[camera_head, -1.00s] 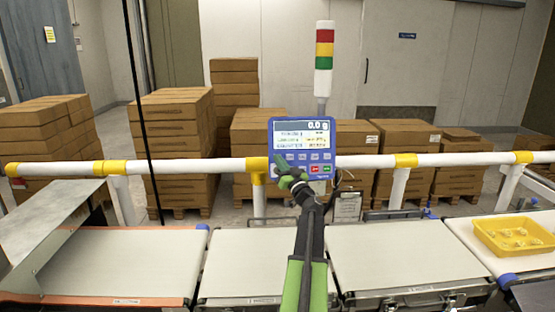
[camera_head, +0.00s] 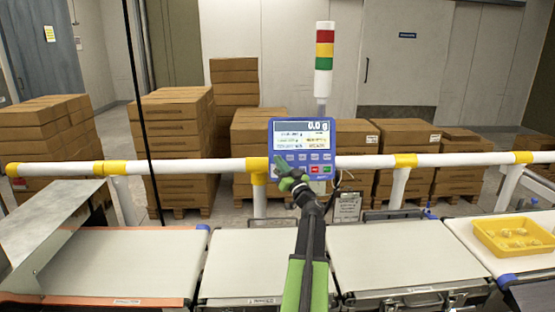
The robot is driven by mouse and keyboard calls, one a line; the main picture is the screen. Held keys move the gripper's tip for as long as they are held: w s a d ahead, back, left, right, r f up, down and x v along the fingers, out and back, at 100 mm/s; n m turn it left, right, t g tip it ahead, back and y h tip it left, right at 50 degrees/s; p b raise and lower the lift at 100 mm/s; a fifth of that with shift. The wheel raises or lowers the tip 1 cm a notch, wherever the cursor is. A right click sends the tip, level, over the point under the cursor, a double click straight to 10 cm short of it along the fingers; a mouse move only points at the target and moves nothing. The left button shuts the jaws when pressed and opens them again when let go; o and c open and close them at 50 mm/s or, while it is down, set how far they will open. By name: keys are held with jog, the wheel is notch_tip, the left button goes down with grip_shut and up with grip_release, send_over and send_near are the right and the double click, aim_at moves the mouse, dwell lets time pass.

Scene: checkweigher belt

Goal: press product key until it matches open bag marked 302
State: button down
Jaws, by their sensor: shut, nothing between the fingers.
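A blue control panel (camera_head: 328,164) is mounted at the white and yellow rail. Its screen (camera_head: 302,134) reads 0.0 g at the top, with smaller lines of text below that I cannot read. Rows of small keys, with a red and a green one, lie under the screen. My gripper (camera_head: 281,168) is shut and empty. Its tip is at the left of the panel's keys and hides part of them; I cannot tell whether it touches a key. No open bag marked 302 can be made out.
White belts (camera_head: 384,255) run across the front, with a metal chute (camera_head: 50,225) at the left. A yellow tray (camera_head: 490,240) holding several small items sits at the right. A signal tower (camera_head: 324,60) rises behind the panel. Stacked boxes (camera_head: 172,135) stand beyond the rail (camera_head: 200,165).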

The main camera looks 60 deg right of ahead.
jog(key=s+a, duration=0.1)
jog(key=s+a+r+p, duration=0.1)
jog(key=a, duration=0.1)
jog(key=shift+s+a+r, duration=0.1)
jog(key=shift+s+a, duration=0.2)
dwell(1.6)
